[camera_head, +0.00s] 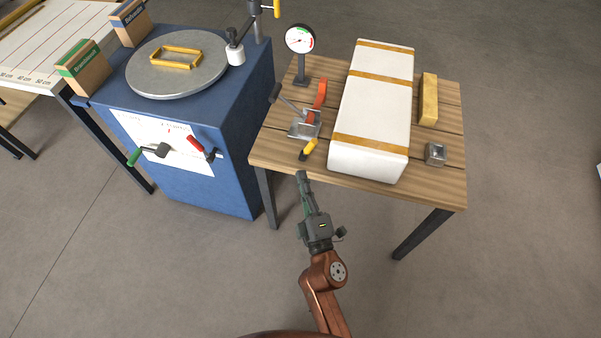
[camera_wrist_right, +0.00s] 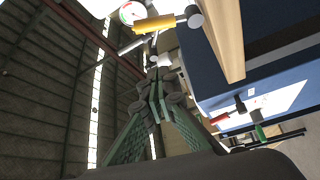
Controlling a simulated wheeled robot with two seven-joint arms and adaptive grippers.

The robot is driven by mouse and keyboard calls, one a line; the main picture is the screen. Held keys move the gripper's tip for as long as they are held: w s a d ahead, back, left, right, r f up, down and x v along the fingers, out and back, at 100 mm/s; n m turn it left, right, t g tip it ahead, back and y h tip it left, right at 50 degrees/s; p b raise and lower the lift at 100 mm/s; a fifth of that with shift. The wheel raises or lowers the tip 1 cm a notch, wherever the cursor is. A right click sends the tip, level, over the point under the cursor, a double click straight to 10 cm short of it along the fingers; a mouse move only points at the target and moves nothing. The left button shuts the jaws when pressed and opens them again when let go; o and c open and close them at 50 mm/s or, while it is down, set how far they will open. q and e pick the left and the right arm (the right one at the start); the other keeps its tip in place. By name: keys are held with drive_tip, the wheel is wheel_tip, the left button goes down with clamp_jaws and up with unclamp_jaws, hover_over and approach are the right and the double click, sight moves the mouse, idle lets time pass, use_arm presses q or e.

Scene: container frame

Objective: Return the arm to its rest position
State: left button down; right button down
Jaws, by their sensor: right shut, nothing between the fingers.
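My right gripper (camera_head: 301,178) is shut and empty. It shows in the head view in front of the wooden table's near edge, its fingers pointing toward the table, and my brown right arm (camera_head: 325,285) runs down from it to the bottom edge. In the right wrist view the closed fingertips (camera_wrist_right: 156,85) meet, with nothing between them. A tool with a yellow handle (camera_head: 308,149) lies just beyond the fingertips in the head view; contact with it cannot be seen. My left gripper is not in view.
The wooden table (camera_head: 440,183) holds a long white strapped box (camera_head: 370,110), a dial gauge (camera_head: 300,40), a red-handled clamp (camera_head: 318,95), a yellow block (camera_head: 428,98) and a small metal block (camera_head: 436,154). A blue cabinet (camera_head: 235,185) stands left.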

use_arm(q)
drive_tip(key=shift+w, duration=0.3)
use_arm(e)
drive_tip(key=shift+a, duration=0.3)
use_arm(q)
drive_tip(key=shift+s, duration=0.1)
